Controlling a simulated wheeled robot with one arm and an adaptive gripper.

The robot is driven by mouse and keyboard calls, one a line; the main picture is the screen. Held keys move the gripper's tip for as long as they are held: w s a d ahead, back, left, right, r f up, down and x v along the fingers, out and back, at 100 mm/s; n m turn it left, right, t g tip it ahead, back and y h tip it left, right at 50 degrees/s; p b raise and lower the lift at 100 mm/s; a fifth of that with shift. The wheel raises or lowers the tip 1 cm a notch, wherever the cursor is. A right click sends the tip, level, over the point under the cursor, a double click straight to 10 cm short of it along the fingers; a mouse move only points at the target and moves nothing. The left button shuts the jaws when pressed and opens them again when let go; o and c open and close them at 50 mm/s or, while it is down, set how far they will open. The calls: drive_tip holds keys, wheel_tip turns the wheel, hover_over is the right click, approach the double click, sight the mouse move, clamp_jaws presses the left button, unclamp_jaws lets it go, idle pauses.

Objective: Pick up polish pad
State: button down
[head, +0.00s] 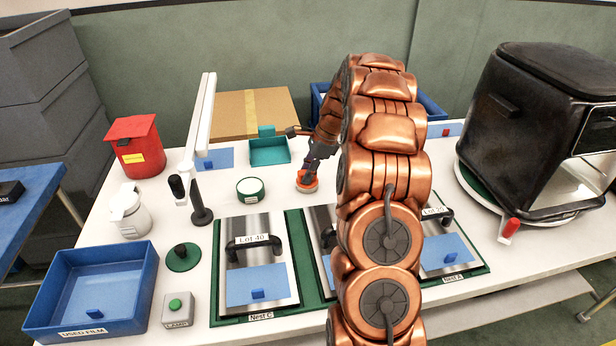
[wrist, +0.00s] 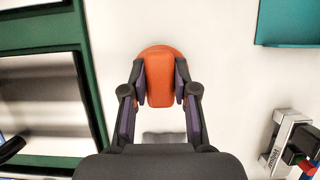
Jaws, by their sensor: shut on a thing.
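The polish pad (head: 307,184) is a round orange pad on the white table, right of the small green-rimmed white jar. In the wrist view the orange pad (wrist: 159,78) sits between the two fingers of my gripper (wrist: 159,85). The fingers press on both sides of its raised orange grip. In the head view my gripper (head: 309,172) points down at the pad, and part of the pad is hidden by it. I cannot tell whether the pad touches the table or is slightly above it.
Green-framed nests with metal plates (head: 258,262) stand in front. A teal tray (head: 270,151) lies behind left, and a jar (head: 250,189) stands left of the pad. A black fryer (head: 530,130) fills the right. A blue bin (head: 95,290) is at front left.

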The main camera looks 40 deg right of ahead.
sight(303, 172)
drive_tip(key=shift+r+b, duration=0.4)
drive_tip(key=shift+r, duration=1.35)
drive_tip(key=s+a, duration=0.3)
drive_tip(key=s, duration=0.1)
drive_tip(key=s+a+r+b, duration=0.1)
drive_tip(key=s+a, duration=0.1)
drive_tip(key=s, duration=0.3)
drive_tip(key=s+a+b, duration=0.1)
drive_tip(key=s+a, duration=0.2)
drive_tip(key=s, duration=0.1)
drive_tip(key=shift+s+a+r, duration=0.2)
drive_tip(key=shift+a+r, duration=0.05)
drive_tip(key=shift+a, duration=0.1)
drive_tip(key=c, duration=1.5)
unclamp_jaws()
clamp_jaws()
